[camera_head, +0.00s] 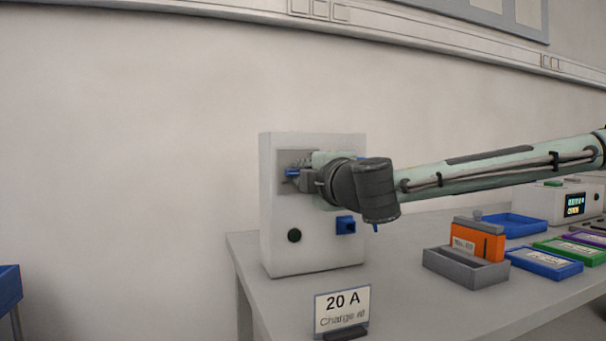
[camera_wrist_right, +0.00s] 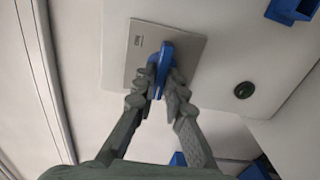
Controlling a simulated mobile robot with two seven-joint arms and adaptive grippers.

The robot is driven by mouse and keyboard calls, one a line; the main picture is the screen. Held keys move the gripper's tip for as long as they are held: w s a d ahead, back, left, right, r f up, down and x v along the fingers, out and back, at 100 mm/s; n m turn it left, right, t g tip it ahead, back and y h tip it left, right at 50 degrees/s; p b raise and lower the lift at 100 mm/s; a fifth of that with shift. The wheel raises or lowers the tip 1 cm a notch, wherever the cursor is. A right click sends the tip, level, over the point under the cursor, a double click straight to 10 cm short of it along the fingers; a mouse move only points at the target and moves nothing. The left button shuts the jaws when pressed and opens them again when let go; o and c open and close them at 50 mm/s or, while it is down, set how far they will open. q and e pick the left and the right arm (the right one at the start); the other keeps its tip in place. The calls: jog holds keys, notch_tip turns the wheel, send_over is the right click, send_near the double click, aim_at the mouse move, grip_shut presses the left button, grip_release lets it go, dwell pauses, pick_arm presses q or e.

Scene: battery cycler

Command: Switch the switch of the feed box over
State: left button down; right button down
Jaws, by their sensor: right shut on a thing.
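The feed box (camera_head: 285,240) is a light grey upright cabinet at the left end of the table. Its switch is a blue lever (camera_head: 291,173) on a grey plate (camera_head: 287,158) high on the front; my right gripper hides much of it in the head view. In the right wrist view the blue switch lever (camera_wrist_right: 161,62) stands out from the pale plate (camera_wrist_right: 188,47). My right gripper (camera_head: 300,178) is at the switch, and in the wrist view its fingers (camera_wrist_right: 162,86) are closed on both sides of the lever. My left gripper is in neither view.
The box front carries a dark green round button (camera_head: 294,235) and a blue socket (camera_head: 346,225). A "20 A" sign (camera_head: 342,310) stands at the table's front. To the right are a grey tray (camera_head: 465,270) with an orange block (camera_head: 477,240), a blue tray (camera_head: 515,225) and several coloured packs.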

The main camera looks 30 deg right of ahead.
dwell(0.3)
jog(key=c, duration=1.6)
grip_release()
jog(key=shift+s, duration=0.1)
jog(key=shift+v, duration=3.7)
